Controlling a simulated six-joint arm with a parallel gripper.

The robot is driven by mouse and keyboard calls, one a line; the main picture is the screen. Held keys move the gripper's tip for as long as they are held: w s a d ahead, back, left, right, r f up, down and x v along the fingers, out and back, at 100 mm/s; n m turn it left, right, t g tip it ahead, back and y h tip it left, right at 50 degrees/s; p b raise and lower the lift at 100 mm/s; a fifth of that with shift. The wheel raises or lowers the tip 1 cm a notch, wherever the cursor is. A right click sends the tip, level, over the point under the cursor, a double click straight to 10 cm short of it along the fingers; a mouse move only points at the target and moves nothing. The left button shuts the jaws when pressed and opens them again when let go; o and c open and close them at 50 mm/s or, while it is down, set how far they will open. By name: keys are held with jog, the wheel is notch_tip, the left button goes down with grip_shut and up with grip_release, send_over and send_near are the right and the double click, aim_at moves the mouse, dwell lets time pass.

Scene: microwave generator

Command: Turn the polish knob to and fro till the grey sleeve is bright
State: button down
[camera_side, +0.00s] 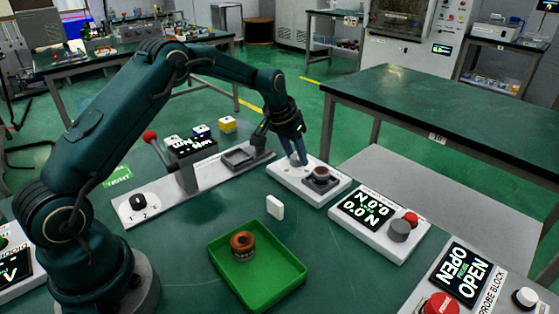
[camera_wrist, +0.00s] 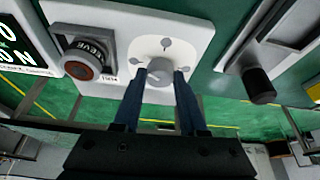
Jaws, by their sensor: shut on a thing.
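The polish knob (camera_wrist: 158,73) is a pale grey round knob on a white dial plate with several dark marks around it. My gripper (camera_wrist: 160,78) is shut on it, with one blue finger on each side. In the side view my gripper (camera_side: 297,160) reaches down to the left part of the white polish block (camera_side: 283,182), and its fingers mostly hide the knob. Beside the knob, a round part with a reddish-brown middle and a dark grey rim (camera_side: 321,173) sits in the block. It also shows in the wrist view (camera_wrist: 82,62), partly covering lettering. I cannot tell how bright its grey side is.
A display block (camera_side: 366,208) with a red button and grey knob stands right of the polish block. A long grey fixture with a red-tipped lever (camera_side: 150,136) lies left. A green tray (camera_side: 275,290) holds a brown-topped part (camera_side: 242,243). A small white block (camera_side: 275,206) stands nearby.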

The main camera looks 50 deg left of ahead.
jog(key=m+h, duration=0.1)
jog(key=m, duration=0.1)
jog(key=m+h, duration=0.1)
jog(key=m, duration=0.2)
jog(key=shift+a+m, duration=0.2)
jog(key=shift+m, duration=0.1)
jog(key=m, duration=0.2)
jog(key=m+g+h, duration=0.1)
jog(key=m, duration=0.1)
jog(key=shift+w+h, duration=0.1)
jog(key=shift+h, duration=0.2)
jog(key=shift+m+g, duration=0.4)
jog(key=shift+m, duration=0.2)
jog(key=shift+c, duration=2.2)
grip_release()
jog(key=shift+a, duration=0.1)
jog(key=shift+v, duration=2.55)
